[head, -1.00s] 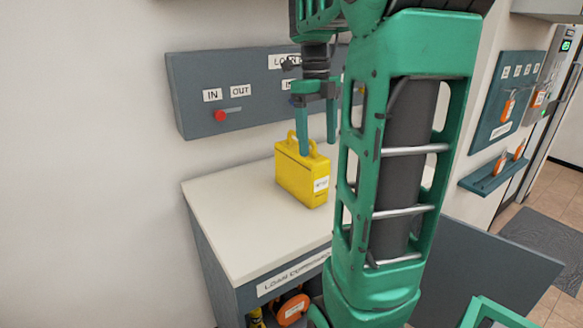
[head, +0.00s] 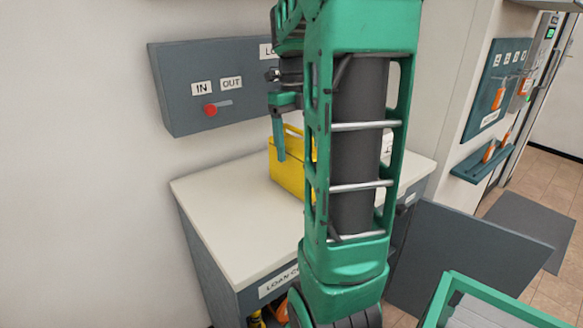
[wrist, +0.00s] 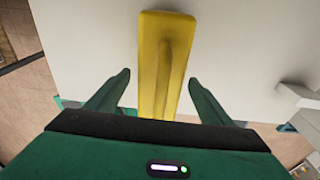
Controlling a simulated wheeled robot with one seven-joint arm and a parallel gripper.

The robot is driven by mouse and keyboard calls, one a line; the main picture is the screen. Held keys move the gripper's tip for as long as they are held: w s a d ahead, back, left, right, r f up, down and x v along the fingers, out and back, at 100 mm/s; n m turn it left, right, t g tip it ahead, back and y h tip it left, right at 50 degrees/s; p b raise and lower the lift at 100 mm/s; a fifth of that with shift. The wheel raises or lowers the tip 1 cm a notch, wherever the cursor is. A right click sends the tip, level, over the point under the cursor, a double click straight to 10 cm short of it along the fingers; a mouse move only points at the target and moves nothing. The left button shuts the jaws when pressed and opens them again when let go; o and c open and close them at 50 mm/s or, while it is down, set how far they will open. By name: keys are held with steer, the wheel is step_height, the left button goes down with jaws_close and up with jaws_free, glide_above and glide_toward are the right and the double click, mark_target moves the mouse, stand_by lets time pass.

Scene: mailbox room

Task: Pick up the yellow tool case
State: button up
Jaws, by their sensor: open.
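The yellow tool case (head: 284,170) stands upright on the white cabinet top, partly hidden behind my arm in the head view. In the wrist view the yellow tool case (wrist: 152,70) is seen from above, its handle running along its length. My gripper (wrist: 157,84) is open above the case, with one finger on each side of it and gaps between the fingers and the case. In the head view only one finger of my gripper (head: 280,138) shows clearly, in front of the case; the rest is hidden by my arm.
The white top of the loan cabinet (head: 225,215) is clear left of the case. A grey wall panel (head: 190,115) with a red knob (head: 210,110) is behind it. An open grey cabinet door (head: 470,265) juts out at the right. A teal key shelf (head: 480,163) hangs further right.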

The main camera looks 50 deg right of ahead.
step_height(320, 180, down, 4)
steer(key=shift+f, duration=0.1)
steer(key=shift+c, duration=0.4)
jaws_close()
